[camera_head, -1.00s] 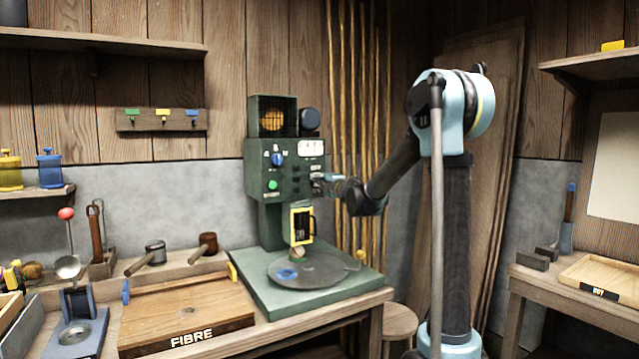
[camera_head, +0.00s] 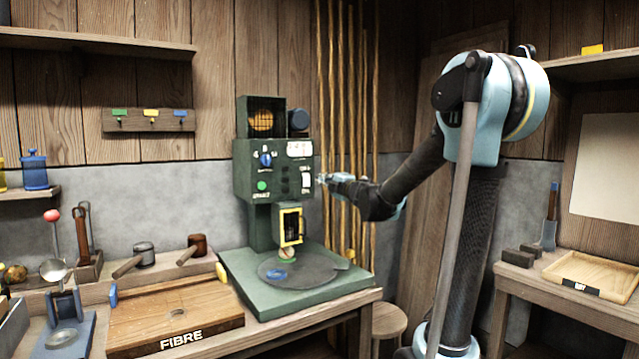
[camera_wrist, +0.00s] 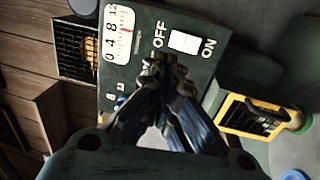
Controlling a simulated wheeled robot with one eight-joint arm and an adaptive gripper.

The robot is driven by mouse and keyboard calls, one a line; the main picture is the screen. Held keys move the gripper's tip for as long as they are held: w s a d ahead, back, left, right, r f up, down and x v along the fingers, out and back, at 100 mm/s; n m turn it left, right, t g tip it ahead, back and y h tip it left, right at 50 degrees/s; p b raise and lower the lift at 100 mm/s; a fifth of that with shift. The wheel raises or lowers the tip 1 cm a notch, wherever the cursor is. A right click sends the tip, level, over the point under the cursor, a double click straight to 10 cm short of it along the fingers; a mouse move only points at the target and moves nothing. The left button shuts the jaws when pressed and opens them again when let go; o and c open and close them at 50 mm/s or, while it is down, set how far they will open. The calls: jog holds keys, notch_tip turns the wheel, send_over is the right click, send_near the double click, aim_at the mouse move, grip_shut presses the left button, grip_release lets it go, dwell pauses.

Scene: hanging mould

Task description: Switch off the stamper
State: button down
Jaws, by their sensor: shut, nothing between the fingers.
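The stamper (camera_head: 243,185) is a green machine at the back of the bench, with a blue knob (camera_head: 266,160), a green button or lamp (camera_head: 262,186) and a dial (camera_head: 299,149) on its front. Its white switch (camera_head: 306,182) is at the panel's right side. In the wrist view the switch (camera_wrist: 184,42) sits between the words OFF and ON; I cannot tell which way it is tipped. My gripper (camera_head: 321,179) is shut and empty, just right of the panel edge. Its fingertips (camera_wrist: 163,68) appear close to the switch in the wrist view; contact is unclear.
A yellow-framed part (camera_head: 291,227) hangs under the stamper's head above a round plate (camera_head: 313,275). A FIBRE board (camera_head: 170,315) lies to the left. Wooden poles (camera_head: 345,120) stand behind my gripper. A stool (camera_head: 389,320) is below right.

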jog(key=shift+s+d+r, duration=0.1)
jog(key=shift+s+d, duration=0.3)
jog(key=shift+s, duration=0.2)
jog(key=s+d+f+m+t+h, duration=0.1)
jog(key=s+d+f+m+h, duration=0.1)
jog(key=d+m+h, duration=0.5)
jog(key=s+d+f+m+t+h, duration=0.1)
jog(key=s+d+f+m+h, duration=0.2)
jog(key=d, duration=0.6)
jog(key=s+d+f+m+g+h, duration=0.4)
jog(key=s+d+f+m, duration=0.3)
jog(key=d, duration=0.1)
jog(key=s+d+f+m+g, duration=0.3)
jog(key=s+f+m+g, duration=0.25)
jog(key=s+f, duration=0.9)
jog(key=s+a+f+m+g+y, duration=0.1)
jog(key=s+a+f+g, duration=0.1)
jog(key=s, duration=0.6)
jog(key=s+a+f+m+g+y, duration=0.1)
jog(key=s+a+f+g, duration=0.1)
jog(key=s+f+g, duration=0.2)
jog(key=s+f, duration=0.2)
jog(key=s, duration=0.1)
jog(key=shift+s+a+f+y, duration=0.25)
jog(key=shift+s+a+y, duration=0.1)
jog(key=shift+a+y, duration=0.05)
